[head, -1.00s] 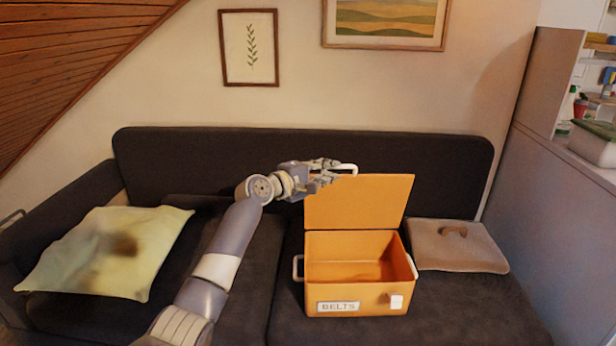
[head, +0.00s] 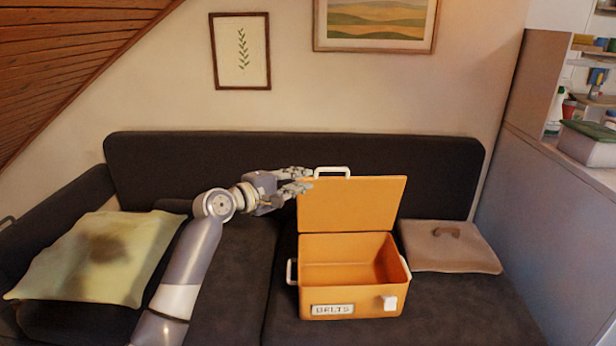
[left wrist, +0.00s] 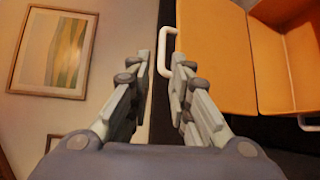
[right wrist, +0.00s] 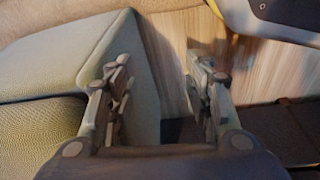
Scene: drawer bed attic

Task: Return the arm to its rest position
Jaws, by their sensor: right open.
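An orange box (head: 350,304) labelled BELTS sits on the dark sofa with its lid (head: 352,205) standing open at the back. The inside that shows looks empty. A white handle (head: 332,171) tops the lid; it also shows in the left wrist view (left wrist: 163,50). My left gripper (head: 304,180) is beside the lid's upper left edge. In the left wrist view (left wrist: 161,65) its fingers are apart with the handle beyond them, not gripped. My right gripper (right wrist: 158,75) shows only in the right wrist view, open and empty.
A pale stained pillow (head: 95,258) lies on the sofa (head: 240,290) at left. A brown handled item (head: 448,246) lies right of the box. A grey partition (head: 530,220) stands at right. Framed pictures (head: 240,50) hang behind. Air above the pillow is clear.

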